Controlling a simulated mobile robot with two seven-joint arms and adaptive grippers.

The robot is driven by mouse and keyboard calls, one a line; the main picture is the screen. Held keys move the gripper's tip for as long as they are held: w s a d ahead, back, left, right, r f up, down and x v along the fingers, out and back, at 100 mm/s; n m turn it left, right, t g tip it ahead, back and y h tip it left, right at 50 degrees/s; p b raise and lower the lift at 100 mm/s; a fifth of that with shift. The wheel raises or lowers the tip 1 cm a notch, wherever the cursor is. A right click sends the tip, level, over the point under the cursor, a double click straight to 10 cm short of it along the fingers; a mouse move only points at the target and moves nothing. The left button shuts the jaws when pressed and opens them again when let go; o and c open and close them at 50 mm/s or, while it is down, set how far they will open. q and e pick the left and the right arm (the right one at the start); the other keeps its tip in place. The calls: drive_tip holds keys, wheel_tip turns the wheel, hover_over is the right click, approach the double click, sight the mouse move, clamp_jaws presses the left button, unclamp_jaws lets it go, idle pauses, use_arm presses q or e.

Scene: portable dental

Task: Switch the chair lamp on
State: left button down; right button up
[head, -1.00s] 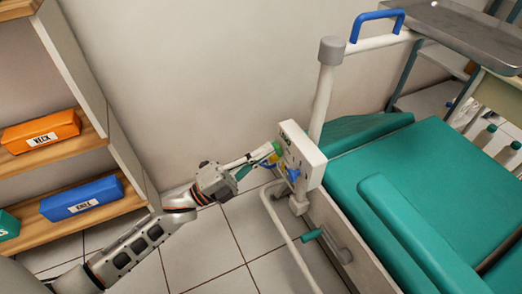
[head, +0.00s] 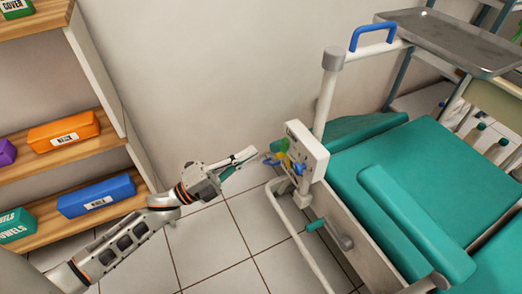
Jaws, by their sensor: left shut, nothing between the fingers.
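A white control box (head: 308,150) is fixed to the post at the side of the green dental chair (head: 400,170). Its left face carries small coloured controls: a green one (head: 282,145), a yellow one (head: 284,157) and blue ones (head: 298,168). Their exact shapes and settings are too small to tell. My left gripper (head: 250,157) is shut and empty, just left of the controls, with a small visible gap. No lamp head shows in this view. My right gripper is not in view.
A shelf (head: 80,150) with orange, blue and green boxes stands at left. A metal tray (head: 455,40) and a blue handle (head: 376,28) are above the chair. A white rail (head: 290,225) and a green-handled crank (head: 328,230) lie below the box. Tiled floor is clear between.

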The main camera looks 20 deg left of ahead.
use_arm(q)
drive_tip(key=s+a, duration=0.4)
drive_tip(key=shift+s, duration=0.4)
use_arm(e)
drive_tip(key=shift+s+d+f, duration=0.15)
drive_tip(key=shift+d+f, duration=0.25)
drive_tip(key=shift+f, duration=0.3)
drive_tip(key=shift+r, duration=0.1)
